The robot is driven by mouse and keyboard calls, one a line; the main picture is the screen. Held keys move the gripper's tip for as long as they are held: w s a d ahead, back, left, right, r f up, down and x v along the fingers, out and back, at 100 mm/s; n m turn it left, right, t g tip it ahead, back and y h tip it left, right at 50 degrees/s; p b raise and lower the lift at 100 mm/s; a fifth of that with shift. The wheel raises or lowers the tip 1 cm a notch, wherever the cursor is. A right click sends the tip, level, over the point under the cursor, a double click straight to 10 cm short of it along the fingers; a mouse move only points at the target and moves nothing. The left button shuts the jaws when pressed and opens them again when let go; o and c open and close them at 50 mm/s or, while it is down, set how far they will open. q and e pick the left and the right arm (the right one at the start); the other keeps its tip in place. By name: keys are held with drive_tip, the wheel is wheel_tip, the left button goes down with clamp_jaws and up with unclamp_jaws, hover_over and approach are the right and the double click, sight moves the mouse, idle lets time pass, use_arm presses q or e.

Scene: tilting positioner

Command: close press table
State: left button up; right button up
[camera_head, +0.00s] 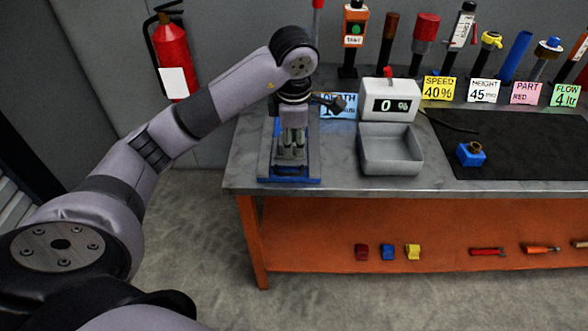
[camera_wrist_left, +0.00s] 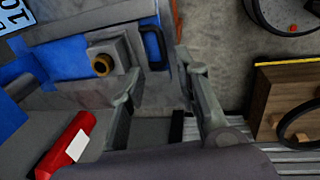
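A blue device with a flat base (camera_head: 290,180) stands at the left end of the workbench; I take it to be the press. My left gripper (camera_head: 291,154) points down right over it and hides much of it. In the left wrist view, blue and grey parts of the device (camera_wrist_left: 70,48) show beyond the fingers, with a brass-coloured knob (camera_wrist_left: 103,65) and a dark handle (camera_wrist_left: 154,46). The left gripper's fingers (camera_wrist_left: 158,70) are apart with nothing visible between them. Whether a finger touches the device, and how its table is tilted, I cannot tell. My right gripper is not in view.
A grey scale (camera_head: 389,105) with a tray (camera_head: 391,160) stands close right of the device. A black mat (camera_head: 520,145) carries a small blue block (camera_head: 471,154). Upright tools and coloured cards line the back. The orange lower shelf (camera_head: 340,235) holds small items. A red extinguisher (camera_head: 172,55) hangs on the wall.

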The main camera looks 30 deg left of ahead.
sight(294, 173)
use_arm(q)
drive_tip(key=f, duration=0.3)
drive_tip(key=w+f+p, duration=0.1)
drive_tip(key=f, duration=0.3)
drive_tip(key=a+f, duration=0.1)
drive_tip(key=f, duration=0.3)
drive_tip(key=shift+w+p, duration=0.3)
drive_tip(key=shift+c, duration=0.4)
clamp_jaws()
